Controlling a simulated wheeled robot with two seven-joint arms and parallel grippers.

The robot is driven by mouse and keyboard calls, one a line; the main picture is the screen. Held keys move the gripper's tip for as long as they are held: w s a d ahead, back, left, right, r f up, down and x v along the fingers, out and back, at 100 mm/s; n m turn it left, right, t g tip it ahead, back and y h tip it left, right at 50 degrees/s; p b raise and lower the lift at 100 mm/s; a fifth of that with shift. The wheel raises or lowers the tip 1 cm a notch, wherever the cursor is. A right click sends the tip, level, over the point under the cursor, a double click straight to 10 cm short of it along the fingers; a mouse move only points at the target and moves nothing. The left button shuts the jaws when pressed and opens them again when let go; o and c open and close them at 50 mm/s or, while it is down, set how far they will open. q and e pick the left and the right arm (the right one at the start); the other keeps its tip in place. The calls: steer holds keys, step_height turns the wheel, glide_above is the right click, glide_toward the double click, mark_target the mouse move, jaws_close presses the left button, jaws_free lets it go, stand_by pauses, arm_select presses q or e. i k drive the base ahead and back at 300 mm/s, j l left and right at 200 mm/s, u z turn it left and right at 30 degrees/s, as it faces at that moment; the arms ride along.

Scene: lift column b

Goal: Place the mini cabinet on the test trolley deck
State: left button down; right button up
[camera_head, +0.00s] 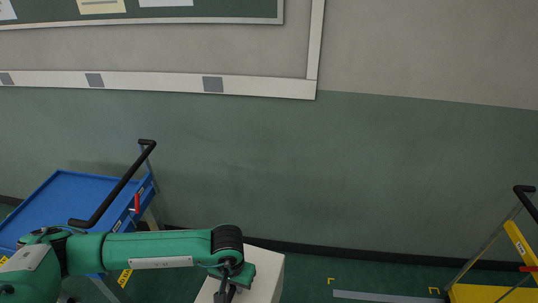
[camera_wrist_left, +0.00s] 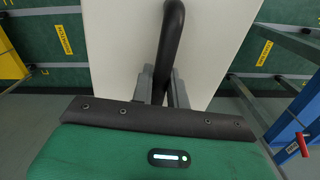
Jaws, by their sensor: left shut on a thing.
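The mini cabinet looks like a white box (camera_head: 266,278) at the bottom centre of the head view, partly covered by my left arm. In the left wrist view its white face (camera_wrist_left: 118,55) carries a black bar handle (camera_wrist_left: 172,28). My left gripper (camera_head: 227,290) is shut on this handle; its grey fingers (camera_wrist_left: 162,88) sit on either side of the bar. A blue trolley (camera_head: 75,193) with a black push handle stands at left. A yellow trolley (camera_head: 490,294) is cut off at lower right. I cannot tell which is the test trolley. My right gripper is out of view.
A green and grey wall (camera_head: 330,170) with a white rail (camera_head: 150,82) and a board (camera_head: 220,10) closes off the back. The green floor (camera_head: 370,275) between the cabinet and the yellow trolley looks clear, with yellow corner marks and a grey strip (camera_head: 385,297).

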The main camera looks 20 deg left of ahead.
mark_target(75, 213)
steer(key=k+j+u, duration=0.2)
steer(key=j, duration=0.6)
steer(key=k+j+u, duration=0.15)
steer(key=j, duration=0.7)
steer(key=j+u, duration=0.2)
steer(key=j, duration=0.95)
steer(key=i+j, duration=0.1)
steer(key=j, duration=0.2)
